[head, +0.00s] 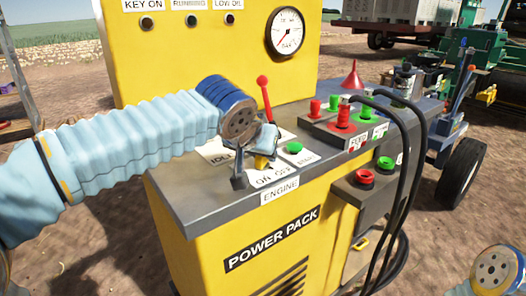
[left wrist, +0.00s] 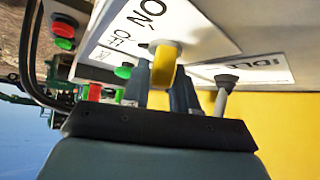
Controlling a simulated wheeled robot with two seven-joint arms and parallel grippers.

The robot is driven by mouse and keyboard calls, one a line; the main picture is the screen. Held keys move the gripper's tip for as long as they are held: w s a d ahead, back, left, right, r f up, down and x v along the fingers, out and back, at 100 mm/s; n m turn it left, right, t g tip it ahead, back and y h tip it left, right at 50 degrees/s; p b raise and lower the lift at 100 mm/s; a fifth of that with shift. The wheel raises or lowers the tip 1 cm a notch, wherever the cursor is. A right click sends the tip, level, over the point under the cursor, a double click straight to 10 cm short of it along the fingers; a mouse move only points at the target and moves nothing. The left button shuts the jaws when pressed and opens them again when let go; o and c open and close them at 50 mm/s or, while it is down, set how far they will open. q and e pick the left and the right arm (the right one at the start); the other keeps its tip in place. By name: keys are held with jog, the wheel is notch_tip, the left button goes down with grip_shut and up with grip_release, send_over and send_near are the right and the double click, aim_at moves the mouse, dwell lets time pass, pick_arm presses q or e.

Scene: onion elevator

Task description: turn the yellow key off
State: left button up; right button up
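The yellow key (head: 262,161) is on the grey top of the yellow power pack, behind the ON and OFF label (head: 272,176). In the head view it is mostly hidden by my left gripper (head: 265,142). In the left wrist view the yellow key (left wrist: 165,65) is between the two grey fingers of my left gripper (left wrist: 161,85). The fingers lie close along both sides of it and look shut on it. The ON and OFF lettering (left wrist: 140,22) shows beside it. Of my right arm only a blue and grey wrist part shows at the lower right; its fingers are out of view.
A dark-knobbed lever (head: 239,178) stands just left of the key, by the IDLE plate. A green button (head: 294,147) is close on the right, and a red lever (head: 264,95) is behind. Red and green couplings with black hoses (head: 408,130) stand farther right.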

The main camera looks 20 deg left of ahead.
pick_arm(q)
jog(key=shift+o, duration=1.2)
jog(key=shift+s+r, duration=0.1)
jog(key=v, duration=1.3)
jog(key=shift+s+r, duration=0.2)
jog(key=shift+r, duration=0.05)
jog(key=shift+a, duration=0.1)
